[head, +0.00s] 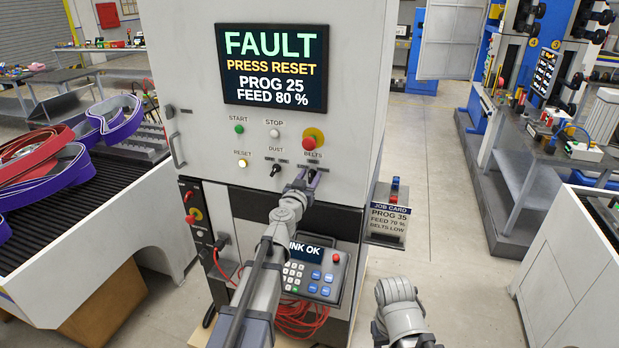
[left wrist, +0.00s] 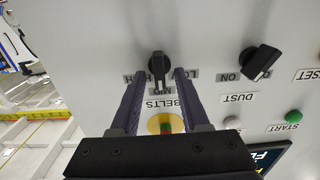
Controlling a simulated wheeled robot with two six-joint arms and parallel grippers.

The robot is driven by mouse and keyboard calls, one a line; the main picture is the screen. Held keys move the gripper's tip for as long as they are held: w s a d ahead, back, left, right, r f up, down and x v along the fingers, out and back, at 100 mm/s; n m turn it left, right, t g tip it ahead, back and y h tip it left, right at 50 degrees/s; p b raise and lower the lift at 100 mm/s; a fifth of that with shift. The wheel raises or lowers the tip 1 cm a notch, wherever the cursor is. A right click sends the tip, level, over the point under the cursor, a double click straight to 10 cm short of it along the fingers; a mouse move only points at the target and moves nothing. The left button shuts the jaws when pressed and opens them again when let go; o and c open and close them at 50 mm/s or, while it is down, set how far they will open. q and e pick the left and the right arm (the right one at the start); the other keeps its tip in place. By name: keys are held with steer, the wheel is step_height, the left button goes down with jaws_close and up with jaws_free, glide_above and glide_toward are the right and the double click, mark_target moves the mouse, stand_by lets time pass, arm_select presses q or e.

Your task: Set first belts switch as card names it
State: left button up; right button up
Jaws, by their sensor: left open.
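The black belts switch (left wrist: 158,66) is on the white machine panel in the left wrist view, which sees it upside down. Its handle reaches down in that picture towards the MID label (left wrist: 161,91). My left gripper (head: 309,177) is open, its fingers on either side of the switch; I cannot tell whether they touch it. In the head view the gripper hides most of the switch. The job card (head: 387,219) at the machine's right side reads PROG 35, FEED 70 %, BELTS: LOW. Part of my right arm shows at the bottom, without its gripper.
The screen (head: 273,68) reads FAULT, PRESS RESET, PROG 25, FEED 80 %. The dust switch (head: 275,170) is close left of my gripper, the red stop button (head: 313,139) above it. A keypad box (head: 312,275) and red cable (head: 300,318) are below.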

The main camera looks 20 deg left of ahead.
arm_select(q)
jaws_close()
stand_by(0.3)
stand_by(0.3)
